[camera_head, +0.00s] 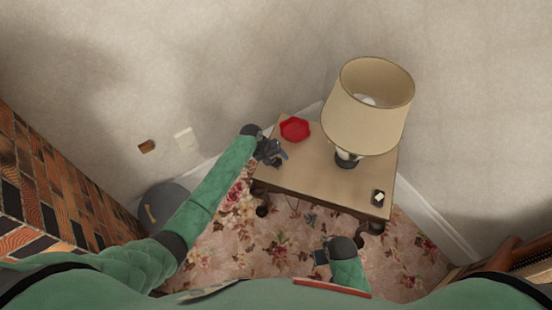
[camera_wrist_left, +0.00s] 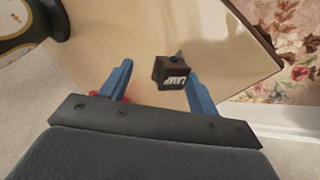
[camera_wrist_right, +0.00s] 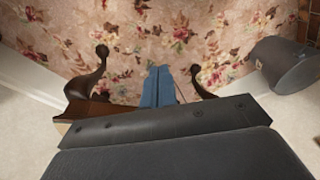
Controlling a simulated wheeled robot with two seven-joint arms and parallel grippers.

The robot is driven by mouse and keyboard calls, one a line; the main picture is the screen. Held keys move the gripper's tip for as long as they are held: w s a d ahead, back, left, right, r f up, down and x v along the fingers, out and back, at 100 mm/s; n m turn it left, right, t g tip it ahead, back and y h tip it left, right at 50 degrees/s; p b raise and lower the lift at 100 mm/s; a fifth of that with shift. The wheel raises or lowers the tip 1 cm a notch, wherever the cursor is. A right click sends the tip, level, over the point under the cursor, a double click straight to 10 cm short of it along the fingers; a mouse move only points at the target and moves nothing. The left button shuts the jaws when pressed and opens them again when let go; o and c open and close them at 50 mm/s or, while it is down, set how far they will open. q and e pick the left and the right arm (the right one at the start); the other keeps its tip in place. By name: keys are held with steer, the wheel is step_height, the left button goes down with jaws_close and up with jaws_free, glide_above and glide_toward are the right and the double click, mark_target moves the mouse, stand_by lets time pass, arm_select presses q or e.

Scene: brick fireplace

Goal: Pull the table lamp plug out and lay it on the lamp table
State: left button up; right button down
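The lamp plug (camera_wrist_left: 172,72), a small black block with white "LAMP" lettering, shows in the left wrist view over the lamp table (camera_wrist_left: 140,35). It is between the fingers of my left gripper (camera_wrist_left: 158,88), close to the right-hand finger, with a gap to the other. That gripper is open; in the head view my left gripper (camera_head: 275,152) is over the left edge of the lamp table (camera_head: 310,178). Whether the plug rests on the top is hard to tell. The table lamp (camera_head: 368,108) stands upright on the table. My right gripper (camera_wrist_right: 158,87) is shut and empty, low in front of the table.
A red dish (camera_head: 295,129) lies on the table near my left gripper. A small black item (camera_head: 378,198) with a pale top is at the right corner. A white wall plate (camera_head: 184,139) and a brown one (camera_head: 147,147) are left, above a grey bin (camera_head: 163,207).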

arm_select(q)
steer(key=shift+a+r, duration=0.2)
steer(key=shift+r, duration=0.05)
steer(key=b+v, duration=0.1)
steer(key=v, duration=0.6)
arm_select(e)
steer(key=r, duration=0.5)
steer(key=shift+s+a+r, duration=0.15)
steer(key=shift+s+r, duration=0.05)
steer(key=shift+s, duration=0.05)
arm_select(q)
steer(key=shift+r, duration=0.1)
arm_select(e)
steer(key=shift+w, duration=0.15)
